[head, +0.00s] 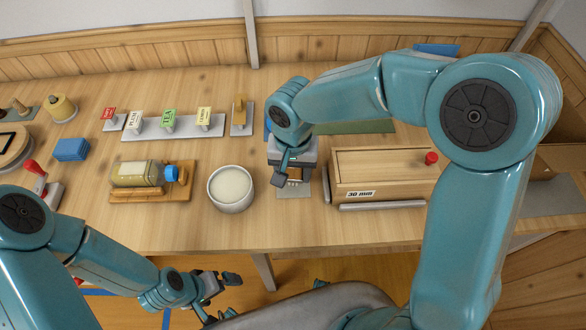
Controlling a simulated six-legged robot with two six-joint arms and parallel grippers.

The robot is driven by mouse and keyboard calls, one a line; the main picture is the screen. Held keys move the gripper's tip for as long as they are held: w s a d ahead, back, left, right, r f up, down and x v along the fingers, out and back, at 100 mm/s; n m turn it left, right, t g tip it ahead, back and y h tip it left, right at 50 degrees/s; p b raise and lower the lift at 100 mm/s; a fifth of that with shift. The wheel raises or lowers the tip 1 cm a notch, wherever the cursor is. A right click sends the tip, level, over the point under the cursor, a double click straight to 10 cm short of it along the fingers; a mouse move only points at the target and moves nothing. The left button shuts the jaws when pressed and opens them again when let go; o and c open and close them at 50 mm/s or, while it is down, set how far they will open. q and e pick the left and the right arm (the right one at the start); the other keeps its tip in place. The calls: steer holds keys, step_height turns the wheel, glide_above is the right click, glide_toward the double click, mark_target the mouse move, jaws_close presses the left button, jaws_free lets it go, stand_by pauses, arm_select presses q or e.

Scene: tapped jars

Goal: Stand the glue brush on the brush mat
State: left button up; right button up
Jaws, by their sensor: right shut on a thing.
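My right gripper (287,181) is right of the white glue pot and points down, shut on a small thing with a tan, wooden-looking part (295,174). This looks like the glue brush, but the gripper hides most of it. A grey mat (304,188), which looks like the brush mat, lies under and beside the gripper. I cannot tell whether the brush touches it. The white pot (231,188) holds a pale cream glue. My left gripper (224,294) is low at the front, off the table edge, with its fingers apart and empty.
A wooden box (382,172) marked 30 mm, with a red knob, stands close right of the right gripper. A jar (138,174) with a blue lid lies on a wooden cradle at left. Labelled tags (169,120) stand behind. Bare table lies in front of the pot.

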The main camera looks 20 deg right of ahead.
steer(key=shift+f+b, duration=0.55)
steer(key=shift+f, duration=0.05)
stand_by(0.5)
steer(key=o, duration=1.1)
steer(key=shift+r, duration=0.15)
steer(key=shift+r+p, duration=2.9)
steer(key=shift+r, duration=1)
step_height(320, 180, up, 16)
steer(key=shift+r+p, duration=0.15)
steer(key=shift+p, duration=0.3)
